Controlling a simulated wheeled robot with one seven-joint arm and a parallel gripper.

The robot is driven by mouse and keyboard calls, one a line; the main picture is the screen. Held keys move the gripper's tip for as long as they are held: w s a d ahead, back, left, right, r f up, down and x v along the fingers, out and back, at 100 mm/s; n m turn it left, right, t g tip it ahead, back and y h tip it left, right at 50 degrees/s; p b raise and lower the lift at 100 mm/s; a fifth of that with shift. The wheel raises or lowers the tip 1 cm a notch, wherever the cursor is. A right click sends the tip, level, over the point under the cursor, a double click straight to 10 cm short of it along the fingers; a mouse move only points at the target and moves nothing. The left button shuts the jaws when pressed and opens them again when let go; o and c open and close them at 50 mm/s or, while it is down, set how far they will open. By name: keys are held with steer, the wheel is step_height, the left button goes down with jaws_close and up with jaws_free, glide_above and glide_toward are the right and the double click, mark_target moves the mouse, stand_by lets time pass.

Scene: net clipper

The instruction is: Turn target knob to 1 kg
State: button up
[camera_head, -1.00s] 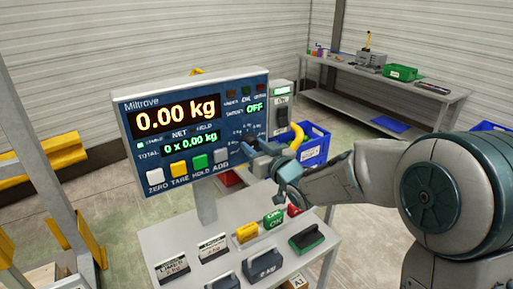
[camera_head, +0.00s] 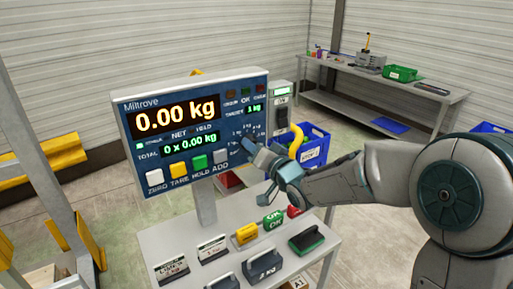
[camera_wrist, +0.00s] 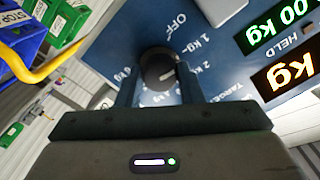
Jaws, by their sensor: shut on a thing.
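The target knob (camera_wrist: 158,70) is a dark round dial with a light pointer mark, on the blue face of the scale display (camera_head: 195,135). In the wrist view my gripper (camera_wrist: 157,85) has one finger on each side of the knob and is shut on it. The pointer aims toward the 1 kg and 2 kg labels side; OFF is printed near it. In the head view my gripper (camera_head: 250,146) is at the lower right of the panel and hides the knob. The target readout (camera_head: 254,109) shows 1 kg. The main readout (camera_head: 177,115) shows 0.00 kg.
Below the panel, a table (camera_head: 205,275) holds weights, a green OK block (camera_head: 273,221) and a yellow block (camera_head: 246,234). A blue bin (camera_head: 314,148) stands behind my gripper. A workbench (camera_head: 385,95) is at the back right.

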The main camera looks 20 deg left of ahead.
steer(key=shift+a+r, duration=0.15)
steer(key=shift+r, duration=0.1)
steer(key=o, duration=1)
steer(key=shift+a+f, duration=0.15)
steer(key=b+v, duration=0.2)
steer(key=v, duration=1.2)
